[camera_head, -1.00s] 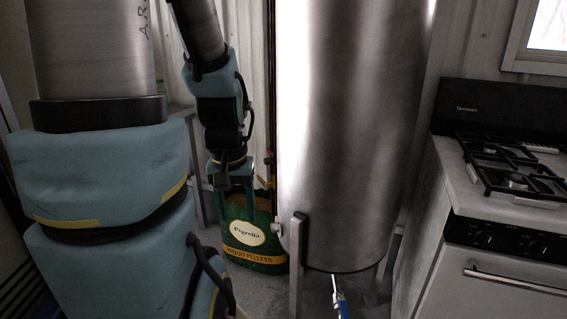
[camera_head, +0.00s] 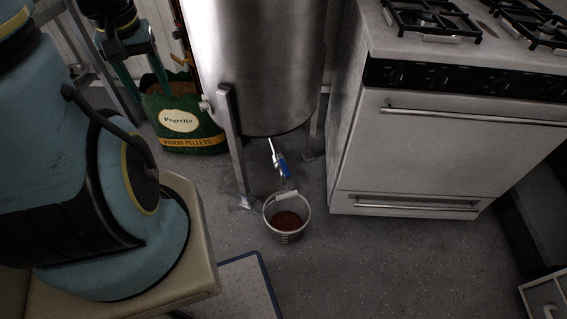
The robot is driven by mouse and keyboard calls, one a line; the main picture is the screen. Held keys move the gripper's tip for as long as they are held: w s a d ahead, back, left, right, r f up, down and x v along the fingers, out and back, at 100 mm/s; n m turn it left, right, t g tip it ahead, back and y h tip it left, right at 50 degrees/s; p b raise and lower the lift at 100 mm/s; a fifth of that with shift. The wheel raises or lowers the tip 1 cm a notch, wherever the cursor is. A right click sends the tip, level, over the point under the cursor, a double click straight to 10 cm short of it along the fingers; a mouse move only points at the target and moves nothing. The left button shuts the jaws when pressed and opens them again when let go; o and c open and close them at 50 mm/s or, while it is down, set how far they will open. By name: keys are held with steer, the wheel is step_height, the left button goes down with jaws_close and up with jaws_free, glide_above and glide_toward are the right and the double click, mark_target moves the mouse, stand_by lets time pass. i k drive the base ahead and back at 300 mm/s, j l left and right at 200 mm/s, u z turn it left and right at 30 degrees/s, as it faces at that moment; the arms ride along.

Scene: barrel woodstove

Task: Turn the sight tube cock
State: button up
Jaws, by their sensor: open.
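The steel tank (camera_head: 262,65) stands on metal legs in the centre. A small pale fitting (camera_head: 205,104) sticks out low on the tank's left side, below a thin upright tube (camera_head: 187,48); it may be the sight tube cock, but its handle is too small to make out. A blue-handled valve (camera_head: 283,167) hangs under the tank. My gripper (camera_head: 137,72) is open and empty at the upper left, pointing down, left of the tank and apart from the fitting.
A green wood pellets bag (camera_head: 180,122) stands behind, left of the tank. A bucket (camera_head: 287,217) with reddish-brown contents sits on the floor below the valve. A white stove (camera_head: 440,145) stands at right. Floor in front is mostly open, with a blue-edged mat (camera_head: 250,280).

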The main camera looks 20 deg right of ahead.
mark_target(172, 57)
steer(key=i+j+u, duration=0.25)
steer(key=i+j, duration=0.4)
steer(key=j, duration=0.3)
steer(key=i+j+u, duration=0.25)
steer(key=i+j, duration=0.45)
steer(key=j, duration=0.15)
